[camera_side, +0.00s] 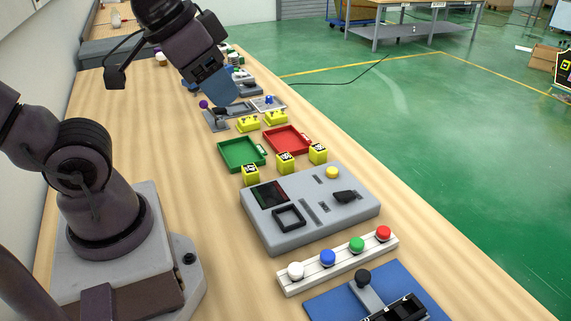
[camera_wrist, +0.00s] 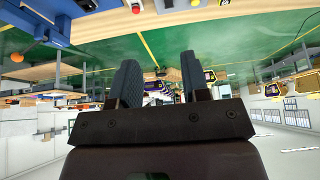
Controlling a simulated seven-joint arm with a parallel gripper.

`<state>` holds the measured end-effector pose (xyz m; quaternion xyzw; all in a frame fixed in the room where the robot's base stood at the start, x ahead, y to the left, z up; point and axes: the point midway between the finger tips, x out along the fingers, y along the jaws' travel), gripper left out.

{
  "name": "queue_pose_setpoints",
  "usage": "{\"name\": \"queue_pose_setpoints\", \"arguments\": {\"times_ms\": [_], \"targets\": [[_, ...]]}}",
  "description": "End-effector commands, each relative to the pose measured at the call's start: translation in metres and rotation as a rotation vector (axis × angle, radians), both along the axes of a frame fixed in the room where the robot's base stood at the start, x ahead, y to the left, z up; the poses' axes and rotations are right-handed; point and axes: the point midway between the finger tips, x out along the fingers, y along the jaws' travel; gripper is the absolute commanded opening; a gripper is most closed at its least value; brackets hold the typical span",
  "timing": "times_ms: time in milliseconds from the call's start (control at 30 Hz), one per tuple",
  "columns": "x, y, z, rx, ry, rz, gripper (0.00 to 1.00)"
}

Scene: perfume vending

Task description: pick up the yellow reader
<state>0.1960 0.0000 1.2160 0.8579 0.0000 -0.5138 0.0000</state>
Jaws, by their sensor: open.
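Several small yellow things stand on the wooden table in the side view; I cannot tell which is the yellow reader. Two yellow blocks, a left one (camera_side: 248,124) and a right one (camera_side: 275,118), lie behind the trays. Yellow cubes with black-and-white markings, a left one (camera_side: 251,175), a middle one (camera_side: 285,163) and a right one (camera_side: 318,153), stand in front of the trays. My gripper (camera_side: 224,98) is raised above the table, behind and left of the yellow blocks. In the wrist view my gripper (camera_wrist: 160,75) has its fingers apart with nothing held between them.
A green tray (camera_side: 228,145) and a red tray (camera_side: 300,140) lie mid-table. A grey panel (camera_side: 330,214) and a white strip (camera_side: 312,276) with coloured buttons are nearer. A blue board (camera_side: 330,306) is at the front. The table's left strip is mostly clear.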

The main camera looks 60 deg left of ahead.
Motion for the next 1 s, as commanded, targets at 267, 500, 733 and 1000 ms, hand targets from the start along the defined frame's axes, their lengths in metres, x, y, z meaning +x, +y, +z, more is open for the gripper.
{"name": "queue_pose_setpoints", "arguments": {"times_ms": [267,500,733,1000], "targets": [[0.000,0.000,0.000,0.000,0.000,0.000,0.47],[0.000,0.000,0.000,0.000,0.000,0.000,0.68],[0.003,-0.002,-0.011,-0.003,0.054,-0.009,0.68],[0.045,0.013,-0.056,-0.059,0.309,0.078,0.68]]}}
